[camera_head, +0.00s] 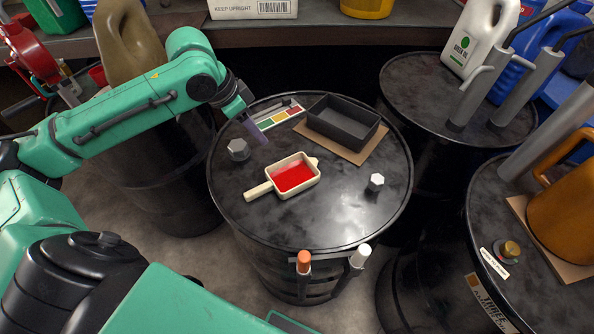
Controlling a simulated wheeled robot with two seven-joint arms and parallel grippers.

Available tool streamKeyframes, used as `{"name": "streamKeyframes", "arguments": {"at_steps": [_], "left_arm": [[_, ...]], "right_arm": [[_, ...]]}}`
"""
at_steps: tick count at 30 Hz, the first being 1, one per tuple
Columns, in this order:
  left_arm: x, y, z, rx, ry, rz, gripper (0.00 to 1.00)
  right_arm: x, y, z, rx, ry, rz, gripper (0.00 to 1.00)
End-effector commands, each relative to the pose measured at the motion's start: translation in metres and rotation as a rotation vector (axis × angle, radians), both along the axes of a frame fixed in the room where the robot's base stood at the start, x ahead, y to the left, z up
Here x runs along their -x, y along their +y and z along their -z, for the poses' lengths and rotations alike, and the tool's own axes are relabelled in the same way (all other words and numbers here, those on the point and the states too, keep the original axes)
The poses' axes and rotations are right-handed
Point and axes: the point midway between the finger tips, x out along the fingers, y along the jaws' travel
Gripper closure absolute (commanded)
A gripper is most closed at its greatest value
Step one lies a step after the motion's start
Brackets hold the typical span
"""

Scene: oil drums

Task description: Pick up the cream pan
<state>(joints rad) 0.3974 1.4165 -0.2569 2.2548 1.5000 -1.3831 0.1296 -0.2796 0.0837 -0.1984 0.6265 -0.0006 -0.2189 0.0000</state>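The cream pan (317,176) sits on the black drum top in the middle of the view, and its inside is red. Its short handle (258,191) points to the lower left, and a small spout shows at its upper right. My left gripper (257,137) reaches in from the left and hangs above and behind the pan, apart from it. Its fingers are seen edge-on, so I cannot tell whether they are open or shut; nothing shows held. My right gripper is not in view.
Behind are a black tray (342,122) on cardboard and a colour card (275,117). Orange (304,262) and white (361,255) markers stand at the front rim.

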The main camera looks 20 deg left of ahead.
Motion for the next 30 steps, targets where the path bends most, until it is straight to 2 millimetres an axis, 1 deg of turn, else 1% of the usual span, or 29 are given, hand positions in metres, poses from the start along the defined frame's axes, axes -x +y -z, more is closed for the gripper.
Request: {"name": "streamKeyframes", "arguments": {"at_steps": [2,4,5,9,12,14,16,19,21,24,29,30], "left_arm": [[-0.003,-0.003,0.007,0.004,0.003,0.000,0.60],[-0.007,-0.007,0.020,0.006,0.003,0.002,0.60],[-0.009,-0.009,0.028,0.007,0.004,0.001,0.60],[-0.020,-0.017,0.062,0.006,0.004,0.002,0.60],[-0.026,-0.020,0.078,0.005,0.001,0.001,0.60],[-0.027,-0.021,0.084,0.003,0.002,0.000,0.60],[-0.030,-0.023,0.093,0.003,0.002,0.001,0.60],[-0.035,-0.028,0.111,0.004,0.003,0.002,0.60],[-0.039,-0.030,0.124,0.003,0.002,0.000,0.60],[-0.041,-0.031,0.133,-0.001,0.000,0.002,0.60],[-0.042,-0.031,0.133,-0.001,-0.001,0.003,0.60],[-0.041,-0.031,0.133,-0.001,0.000,0.002,0.72]], "right_arm": [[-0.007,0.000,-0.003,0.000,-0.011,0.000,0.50],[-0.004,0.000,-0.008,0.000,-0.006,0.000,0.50],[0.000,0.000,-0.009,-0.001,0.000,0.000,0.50],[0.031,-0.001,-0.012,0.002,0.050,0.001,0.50],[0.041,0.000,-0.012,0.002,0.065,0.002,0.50],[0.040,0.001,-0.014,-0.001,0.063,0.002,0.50],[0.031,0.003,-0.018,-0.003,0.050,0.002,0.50],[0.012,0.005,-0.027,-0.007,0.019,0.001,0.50],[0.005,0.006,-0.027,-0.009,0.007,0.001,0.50],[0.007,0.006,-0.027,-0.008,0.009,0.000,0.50],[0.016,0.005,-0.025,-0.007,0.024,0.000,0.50],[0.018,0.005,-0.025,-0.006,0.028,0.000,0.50]]}}
